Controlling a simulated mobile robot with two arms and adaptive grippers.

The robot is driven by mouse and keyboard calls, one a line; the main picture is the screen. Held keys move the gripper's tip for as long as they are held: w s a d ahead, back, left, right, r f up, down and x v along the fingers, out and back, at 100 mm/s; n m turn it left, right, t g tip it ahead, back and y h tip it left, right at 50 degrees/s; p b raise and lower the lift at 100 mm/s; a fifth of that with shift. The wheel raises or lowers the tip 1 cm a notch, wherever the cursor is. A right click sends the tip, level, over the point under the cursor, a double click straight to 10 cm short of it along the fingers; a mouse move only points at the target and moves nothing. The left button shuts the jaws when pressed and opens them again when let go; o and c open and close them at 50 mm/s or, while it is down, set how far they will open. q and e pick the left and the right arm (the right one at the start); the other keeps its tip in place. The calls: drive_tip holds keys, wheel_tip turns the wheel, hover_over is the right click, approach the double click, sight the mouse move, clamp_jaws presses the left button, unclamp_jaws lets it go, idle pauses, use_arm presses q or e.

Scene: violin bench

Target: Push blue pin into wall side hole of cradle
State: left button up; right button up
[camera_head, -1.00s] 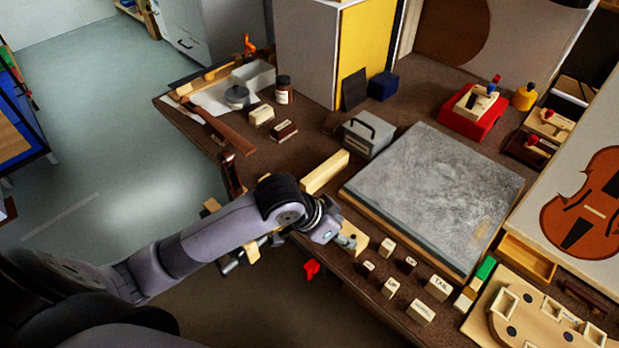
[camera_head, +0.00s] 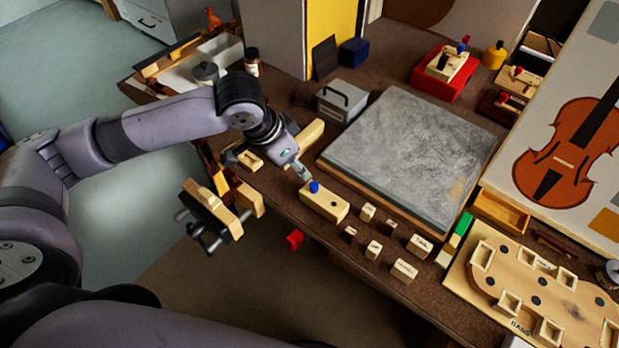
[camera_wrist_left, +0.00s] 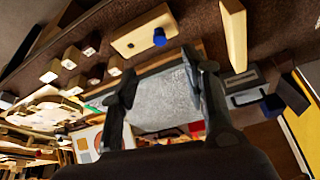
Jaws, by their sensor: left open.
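A pale wooden block (camera_head: 325,206) with a dark open hole lies at the bench's front edge and may be the cradle. The blue pin (camera_head: 314,187) stands at the block's far left end, its head above the top face; its depth is hidden. In the left wrist view the pin (camera_wrist_left: 159,37) stands upright in the block (camera_wrist_left: 145,27), beside the open hole. My left gripper (camera_head: 303,172) is just behind and above the pin, apparently clear of it. Its open, empty fingers (camera_wrist_left: 160,72) show in the wrist view. My right gripper is out of view.
A grey stone slab (camera_head: 412,150) lies behind the block. Several small labelled blocks (camera_head: 404,269) stand to its right. A wooden vise (camera_head: 215,207) juts from the front edge at left. A grey box (camera_head: 343,100) and a red stand (camera_head: 443,78) stand farther back.

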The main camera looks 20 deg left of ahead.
sight(314, 185)
use_arm(q)
drive_tip(key=x, duration=1.2)
drive_tip(key=shift+f, duration=0.1)
drive_tip(key=shift+c, duration=0.3)
clamp_jaws()
idle(0.6)
